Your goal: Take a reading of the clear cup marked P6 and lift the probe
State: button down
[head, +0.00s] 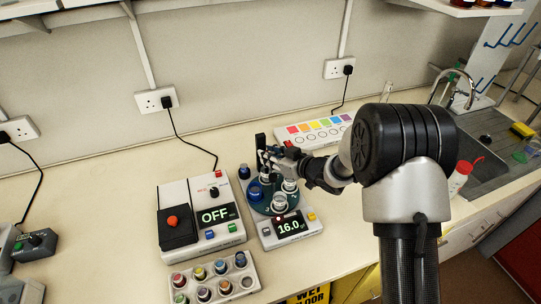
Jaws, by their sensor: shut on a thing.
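My gripper (266,158) is over the far side of a dark round tray (265,207) that carries several small cups. It is shut on a slim dark upright piece (260,140), which looks like the probe. Its lower end is hidden, so I cannot tell whether it is inside a cup. Clear cups stand on the tray at the front (280,202) and right (290,185); a blue one (255,193) is at the left. The marking P6 is too small to read on any of them. The meter (302,238) in front of the tray shows 16.0.
A white device (190,195) reading OFF stands left of the tray. A rack (247,266) of coloured-cap vials is in front. A colour-patch panel (345,119) lies behind. A red-capped bottle (460,178) and sink (490,150) are at right. The bench's left-middle is clear.

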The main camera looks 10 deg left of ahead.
notch_tip(320, 180, up, 6)
jog(key=p, duration=0.5)
jog(key=shift+w+f, duration=0.1)
jog(key=c, duration=1.8)
grip_release()
jog(key=o, duration=0.4)
jog(key=v, duration=1.2)
